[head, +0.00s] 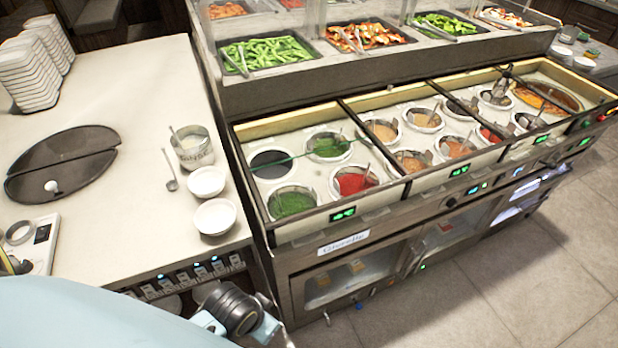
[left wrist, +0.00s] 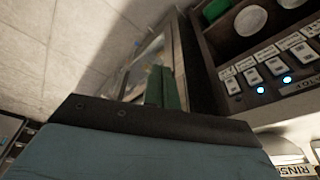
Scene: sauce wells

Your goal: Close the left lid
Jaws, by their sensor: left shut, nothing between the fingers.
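The sauce-well counter (head: 318,225) stands in the middle and right of the head view. Its left section holds several round wells with green and red contents. A thin green edge line (head: 305,154) crosses that section; I cannot tell whether it is the rim of a clear lid. A dark oval two-part cover (head: 62,165) with a white knob lies on the left counter. My left gripper (left wrist: 163,88) shows in the left wrist view, its green fingers together and empty, apart from the wells. In the head view my light-blue arm fills the bottom left. My right gripper is out of view.
The white counter (head: 110,110) carries stacked trays (head: 30,75), a cup (head: 192,147), a spoon (head: 170,170) and two white bowls (head: 207,182). A raised shelf with food pans (head: 266,52) stands behind the wells. Tiled floor (head: 530,240) is clear at the right.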

